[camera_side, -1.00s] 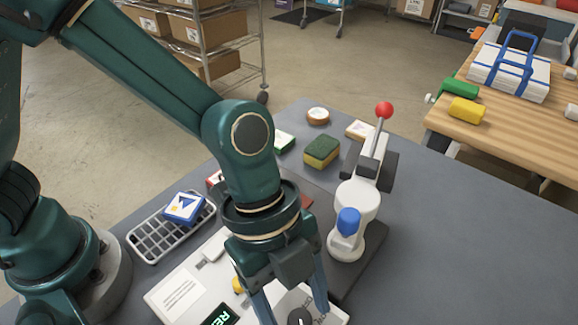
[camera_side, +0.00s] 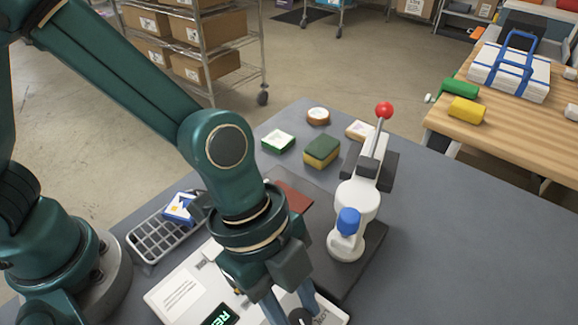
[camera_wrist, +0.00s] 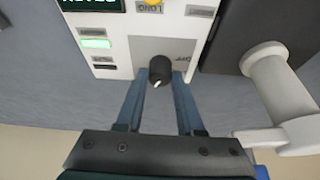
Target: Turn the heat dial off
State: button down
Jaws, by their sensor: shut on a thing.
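The heat dial (camera_wrist: 160,70) is a black knob with a white mark, on the white laminator panel (camera_wrist: 118,52). In the wrist view its mark points toward the bottom of the picture. My gripper (camera_wrist: 160,82) is shut on the dial, one blue finger on each side. In the side view my gripper (camera_side: 294,312) reaches down to the dial at the bottom edge, where the fingers partly hide it. The panel has a dark display (camera_side: 219,316) with green letters, cut by the frame edge. In the wrist view a green light (camera_wrist: 95,43) is lit.
A white press with a red-knobbed lever (camera_side: 384,110) and blue cap (camera_side: 348,221) stands close to the right of my gripper. A wire tray (camera_side: 160,245) is on the left. A sponge (camera_side: 322,151) lies behind. The right side of the grey table is clear.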

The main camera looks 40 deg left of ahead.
aim_at(294, 314)
jog(key=n+t, duration=0.2)
jog(key=n, duration=0.4)
jog(key=shift+s+d, duration=0.1)
jog(key=shift+s+d+n+t+y, duration=0.1)
jog(key=shift+n+t+y, duration=0.4)
jog(key=shift+n, duration=0.85)
jog(key=shift+n+t+y, duration=0.4)
jog(key=shift+n+t, duration=0.1)
jog(key=shift+n, duration=0.85)
jog(key=c, duration=0.5)
grip_release()
jog(key=r, duration=0.4)
jog(key=shift+w+a+r, duration=0.2)
jog(key=shift+a+r, duration=0.15)
jog(key=shift+r, duration=0.05)
jog(key=w+a+r, duration=0.2)
jog(key=a, duration=0.1)
jog(key=w+a+r, duration=0.1)
jog(key=a+r, duration=0.1)
jog(key=a, duration=0.1)
jog(key=w+a+r, duration=0.2)
jog(key=a, duration=0.1)
jog(key=shift+w+a+r, duration=0.15)
jog(key=shift+w+a, duration=0.05)
jog(key=shift+w, duration=0.1)
